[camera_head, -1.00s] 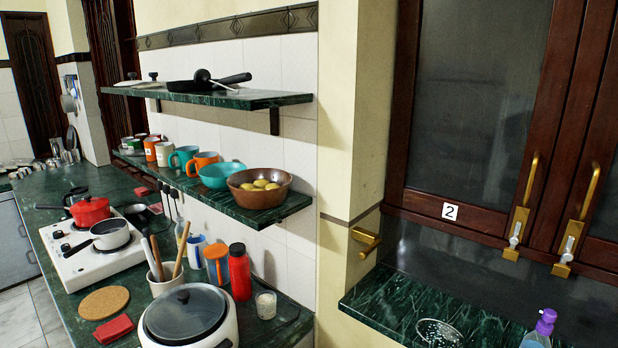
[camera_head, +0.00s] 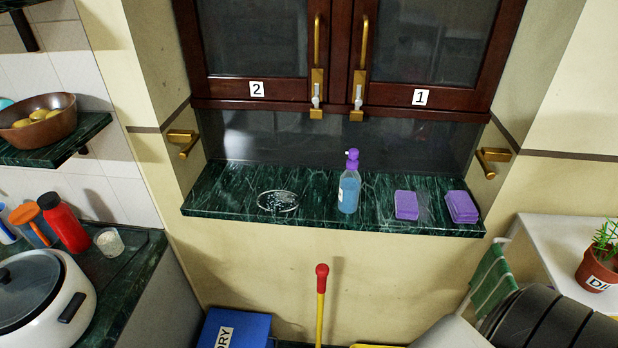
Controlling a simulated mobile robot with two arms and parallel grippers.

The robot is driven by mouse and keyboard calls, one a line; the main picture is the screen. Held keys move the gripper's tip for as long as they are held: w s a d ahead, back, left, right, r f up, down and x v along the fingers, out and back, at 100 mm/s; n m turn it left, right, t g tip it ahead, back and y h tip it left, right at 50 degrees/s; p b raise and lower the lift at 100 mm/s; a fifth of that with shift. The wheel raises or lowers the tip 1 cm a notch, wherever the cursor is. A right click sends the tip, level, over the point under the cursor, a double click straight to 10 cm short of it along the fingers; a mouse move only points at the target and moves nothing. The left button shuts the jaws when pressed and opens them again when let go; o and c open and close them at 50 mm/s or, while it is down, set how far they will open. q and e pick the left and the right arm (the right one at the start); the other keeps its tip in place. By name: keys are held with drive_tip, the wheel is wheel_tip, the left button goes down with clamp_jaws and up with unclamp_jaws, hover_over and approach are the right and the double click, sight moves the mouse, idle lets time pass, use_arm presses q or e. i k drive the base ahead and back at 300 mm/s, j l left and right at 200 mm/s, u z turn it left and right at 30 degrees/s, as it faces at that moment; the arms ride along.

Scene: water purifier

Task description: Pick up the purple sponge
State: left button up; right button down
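Two purple sponges are on the green marble shelf (camera_head: 225,195) below the cabinet. One sponge (camera_head: 406,205) lies right of the soap bottle. The other (camera_head: 461,207), which looks thicker, possibly stacked, lies near the shelf's right end. Neither of my grippers is in view.
A blue soap bottle with a purple pump (camera_head: 348,187) and a clear glass dish (camera_head: 278,201) share the shelf. Below stand a red-tipped yellow handle (camera_head: 321,290) and a blue bin (camera_head: 233,328). A white cooker (camera_head: 40,305) is at left, a potted plant (camera_head: 597,265) at right.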

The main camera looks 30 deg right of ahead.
sight(406, 207)
drive_tip(key=z, duration=1.75)
